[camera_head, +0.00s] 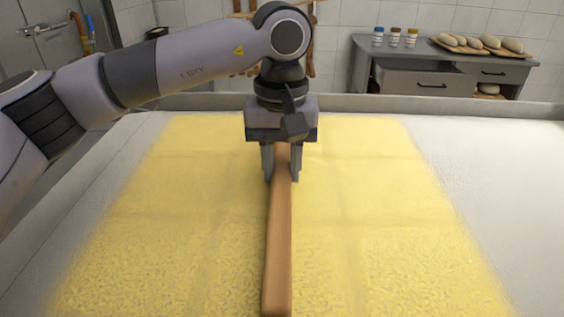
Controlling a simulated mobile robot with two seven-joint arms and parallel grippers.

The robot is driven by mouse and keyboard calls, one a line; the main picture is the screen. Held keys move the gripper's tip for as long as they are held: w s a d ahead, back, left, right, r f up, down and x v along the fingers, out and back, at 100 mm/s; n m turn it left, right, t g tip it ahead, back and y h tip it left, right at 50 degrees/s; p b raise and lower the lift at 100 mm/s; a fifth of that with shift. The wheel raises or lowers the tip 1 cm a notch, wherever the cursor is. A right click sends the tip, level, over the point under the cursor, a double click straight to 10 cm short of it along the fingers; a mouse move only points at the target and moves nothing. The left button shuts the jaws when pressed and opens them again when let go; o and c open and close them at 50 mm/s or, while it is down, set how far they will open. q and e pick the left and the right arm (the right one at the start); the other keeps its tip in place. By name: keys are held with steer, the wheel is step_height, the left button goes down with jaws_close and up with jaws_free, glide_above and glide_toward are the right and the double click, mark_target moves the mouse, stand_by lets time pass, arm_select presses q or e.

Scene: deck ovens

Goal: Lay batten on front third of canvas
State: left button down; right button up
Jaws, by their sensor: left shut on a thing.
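The batten (278,245) is a long brown wooden bar. It points from the gripper toward the near edge of the view, close to the middle of the canvas. My left gripper (281,176) points down and is shut on the batten at its far end, one finger on each side. The canvas (380,210) is a wide yellow sheet lying flat, with faint creases and a speckled near part. I cannot tell whether the batten touches the canvas or hangs just above it. My right gripper is not in view.
The canvas lies on a pale grey surface (500,175) with bare room on both sides and a raised back edge. Behind stands a grey counter (400,75) with several small jars (395,37) and loaves on a board (482,45).

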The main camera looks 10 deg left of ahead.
mark_target(282, 167)
arm_select(q)
steer(key=shift+f, duration=0.2)
steer(key=c, duration=0.8)
jaws_free()
steer(key=shift+r, duration=0.2)
step_height(282, 167, up, 12)
